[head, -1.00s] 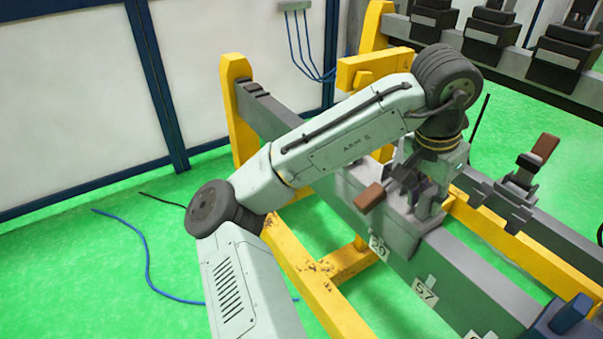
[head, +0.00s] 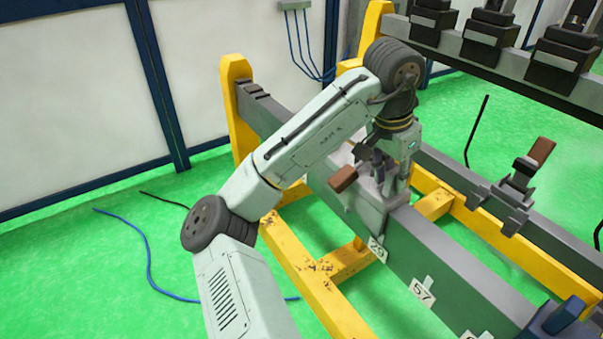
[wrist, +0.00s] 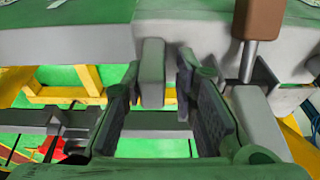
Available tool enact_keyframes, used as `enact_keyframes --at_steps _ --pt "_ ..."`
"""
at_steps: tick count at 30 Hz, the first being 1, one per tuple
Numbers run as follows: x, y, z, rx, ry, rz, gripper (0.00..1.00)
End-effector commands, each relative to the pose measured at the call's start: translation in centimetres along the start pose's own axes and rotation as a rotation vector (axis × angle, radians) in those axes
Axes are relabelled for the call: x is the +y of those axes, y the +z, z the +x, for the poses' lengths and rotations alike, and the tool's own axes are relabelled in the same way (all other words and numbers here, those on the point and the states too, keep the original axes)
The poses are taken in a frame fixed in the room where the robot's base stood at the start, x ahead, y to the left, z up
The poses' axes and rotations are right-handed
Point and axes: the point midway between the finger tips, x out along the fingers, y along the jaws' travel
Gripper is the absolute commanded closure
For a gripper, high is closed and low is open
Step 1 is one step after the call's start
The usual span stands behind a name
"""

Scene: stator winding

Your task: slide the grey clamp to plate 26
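The grey clamp (head: 380,213) sits astride the near grey rail, its brown handle (head: 343,179) sticking out to the left. My gripper (head: 382,176) is down at the top of the clamp. In the wrist view, the two fingers of my gripper (wrist: 157,100) stand apart on either side of an upright grey post (wrist: 152,72), with a small gap showing on each side. The brown handle (wrist: 258,20) shows at the upper right there. A number plate (head: 377,249), which looks like 29, is on the rail face just right of the clamp. I cannot read a plate 26.
Plate 57 (head: 422,290) is further right on the near rail. A blue block (head: 560,316) stands at the rail's right end. A second clamp (head: 512,190) sits on the far rail. A yellow post (head: 238,110) rises at the left end; the rail left of the clamp looks clear.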

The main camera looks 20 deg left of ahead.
Motion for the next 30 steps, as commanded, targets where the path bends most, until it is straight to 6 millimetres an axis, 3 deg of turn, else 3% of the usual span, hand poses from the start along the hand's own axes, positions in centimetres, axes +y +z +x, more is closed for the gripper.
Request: enact_keyframes --at_steps 21,30 --pt "-7.2 0.0 -0.1 0.0 0.0 -0.005 0.77" --pt "-7.9 0.0 0.0 -0.001 -0.001 -0.001 0.77"
